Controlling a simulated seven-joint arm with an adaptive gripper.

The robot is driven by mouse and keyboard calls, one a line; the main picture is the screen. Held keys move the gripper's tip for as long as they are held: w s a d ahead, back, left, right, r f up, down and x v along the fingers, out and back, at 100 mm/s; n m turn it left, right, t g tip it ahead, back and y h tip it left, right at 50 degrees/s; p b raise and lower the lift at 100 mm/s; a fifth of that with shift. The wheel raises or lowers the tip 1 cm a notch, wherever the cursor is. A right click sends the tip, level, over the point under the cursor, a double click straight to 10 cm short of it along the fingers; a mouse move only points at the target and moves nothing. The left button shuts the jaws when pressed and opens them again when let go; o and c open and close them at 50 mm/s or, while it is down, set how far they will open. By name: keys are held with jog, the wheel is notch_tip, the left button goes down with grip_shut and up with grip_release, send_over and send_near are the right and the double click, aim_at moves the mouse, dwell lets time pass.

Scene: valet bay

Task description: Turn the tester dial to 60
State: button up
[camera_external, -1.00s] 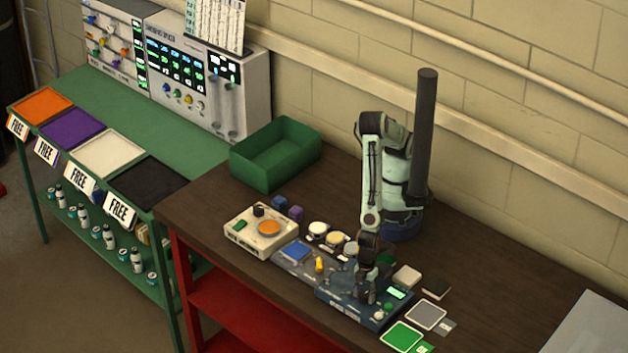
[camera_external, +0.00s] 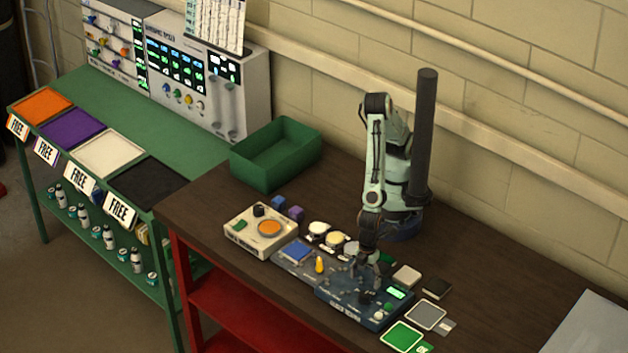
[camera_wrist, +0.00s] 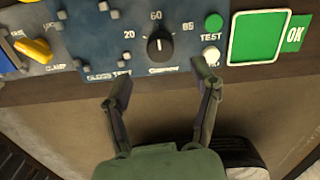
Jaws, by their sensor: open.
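The tester (camera_external: 345,306) is a blue panel on the brown bench, and its face also shows in the wrist view (camera_wrist: 95,65). Its black dial (camera_wrist: 160,45) has a white pointer line that points up at the 60 mark (camera_wrist: 156,15). The 20 mark lies to the left and the 85 mark to the right. The dial shows in the external view as a small dark knob (camera_external: 366,297). My gripper (camera_wrist: 163,85) is open and empty, its fingers apart below the dial in the wrist view. In the external view, my gripper (camera_external: 366,278) hangs above the tester, clear of the dial.
A green TEST button (camera_wrist: 214,21) and a white button (camera_wrist: 211,56) sit right of the dial. A yellow clamp lever (camera_wrist: 34,49) is left. A green OK pad (camera_wrist: 259,37) lies beside the tester. A cream box (camera_external: 260,232) and green bin (camera_external: 275,153) stand farther left.

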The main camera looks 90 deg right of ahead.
aim_at(365, 294)
notch_tip(365, 294, up, 6)
dwell(0.6)
